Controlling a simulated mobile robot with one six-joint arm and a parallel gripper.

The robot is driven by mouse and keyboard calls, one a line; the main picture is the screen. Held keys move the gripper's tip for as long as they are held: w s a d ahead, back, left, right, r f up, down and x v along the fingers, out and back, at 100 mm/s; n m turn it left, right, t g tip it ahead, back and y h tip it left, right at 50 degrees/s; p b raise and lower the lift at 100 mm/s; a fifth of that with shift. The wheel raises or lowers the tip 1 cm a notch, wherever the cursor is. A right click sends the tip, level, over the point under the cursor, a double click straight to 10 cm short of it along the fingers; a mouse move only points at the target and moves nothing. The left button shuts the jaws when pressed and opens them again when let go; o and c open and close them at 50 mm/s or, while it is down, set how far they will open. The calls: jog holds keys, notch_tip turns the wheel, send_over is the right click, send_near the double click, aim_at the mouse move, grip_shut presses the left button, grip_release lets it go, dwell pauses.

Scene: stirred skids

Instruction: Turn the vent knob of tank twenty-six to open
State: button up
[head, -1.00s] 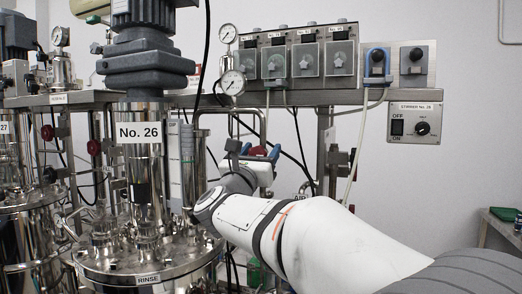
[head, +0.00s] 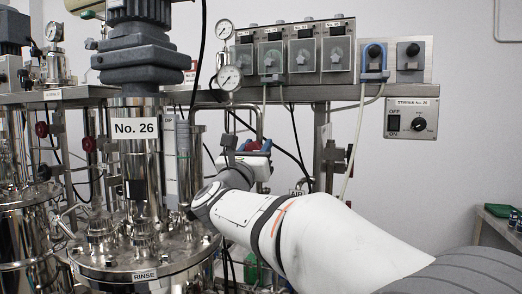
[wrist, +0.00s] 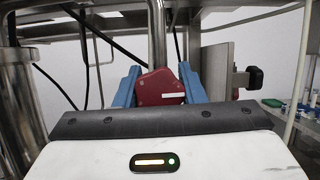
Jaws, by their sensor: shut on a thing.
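Tank twenty-six, a steel vessel with a "No. 26" label (head: 136,129) on its column, stands at the left in the head view. My gripper (wrist: 159,88) is shut on a red knob (wrist: 160,87), with one blue finger on each side of it in the wrist view. A short white mark shows on the right part of the knob's face. In the head view my gripper (head: 252,146) is right of the tank's column, mostly hidden by my wrist. The knob's own label and its mounting are hidden.
Two gauges (head: 229,77) stand above my gripper. Steel pipes and dark hoses run close around it. Another tank (head: 28,235) stands far left.

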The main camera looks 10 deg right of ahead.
jog(key=n+b, duration=0.1)
jog(key=n+y, duration=0.1)
jog(key=n+t+b, duration=0.1)
jog(key=shift+f+n+y+b, duration=0.25)
jog(key=shift+n+y+b, duration=0.05)
jog(key=shift+b, duration=0.05)
jog(key=n+y, duration=0.1)
jog(key=n, duration=0.1)
jog(key=n+y, duration=0.1)
jog(key=n, duration=0.2)
jog(key=shift+r+t+y+b, duration=0.2)
jog(key=shift+t+y+b, duration=0.1)
jog(key=shift+y+b, duration=0.1)
jog(key=n+y+p, duration=0.2)
jog(key=n, duration=0.3)
jog(key=shift+a, duration=0.1)
jog(key=shift+f+n+g+y+p, duration=0.1)
jog(key=shift+n+g+y+p, duration=0.55)
jog(key=shift+n, duration=0.65)
jog(key=shift+w+f, duration=0.1)
jog(key=o, duration=1)
jog(key=shift+a, duration=0.1)
jog(key=v, duration=0.8)
